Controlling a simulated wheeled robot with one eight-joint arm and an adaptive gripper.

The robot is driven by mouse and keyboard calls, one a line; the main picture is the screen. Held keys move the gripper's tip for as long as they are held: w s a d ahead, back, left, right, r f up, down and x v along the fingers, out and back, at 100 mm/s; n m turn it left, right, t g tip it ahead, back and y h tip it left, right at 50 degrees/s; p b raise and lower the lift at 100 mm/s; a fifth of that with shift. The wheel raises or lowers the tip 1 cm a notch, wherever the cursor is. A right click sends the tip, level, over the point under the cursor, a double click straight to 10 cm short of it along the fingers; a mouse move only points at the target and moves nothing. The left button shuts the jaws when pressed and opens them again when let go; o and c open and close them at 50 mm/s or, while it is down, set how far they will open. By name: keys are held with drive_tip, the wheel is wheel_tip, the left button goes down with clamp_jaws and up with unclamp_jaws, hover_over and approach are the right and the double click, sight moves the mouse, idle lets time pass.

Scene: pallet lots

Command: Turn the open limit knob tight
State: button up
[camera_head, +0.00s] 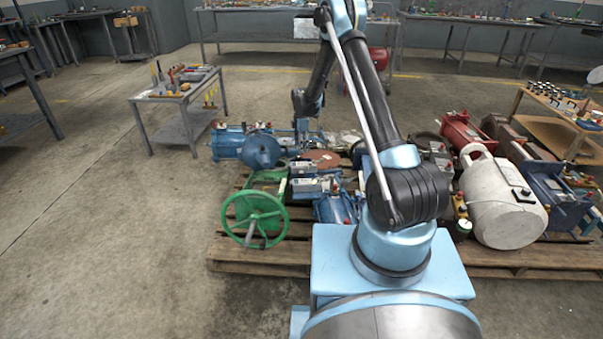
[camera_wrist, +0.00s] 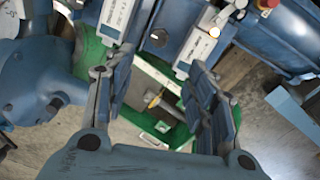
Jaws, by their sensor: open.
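My gripper (camera_wrist: 160,66) is open, with its two dark fingers apart and nothing held between them. A round black knob (camera_wrist: 158,38) sits on a blue plate just past the fingertips, between two pale labelled boxes. A small yellowish stem (camera_wrist: 154,100) shows lower down between the fingers, beside a green frame. I cannot tell for certain which of these is the open limit knob. In the head view my gripper (camera_head: 303,132) hangs over the blue valve parts, too small to show its fingers; the knob cannot be made out there.
A green handwheel (camera_head: 255,219) stands at the pallet's (camera_head: 255,256) left front. A blue flanged part (camera_head: 262,152) is left of my gripper, and a white tank (camera_head: 502,205) is at the right. A small tool table (camera_head: 180,95) stands back left. The floor at left is clear.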

sight(301, 172)
wheel_tip(301, 172, down, 16)
drive_tip(key=shift+r, duration=0.15)
idle(0.4)
drive_tip(key=c, duration=1.1)
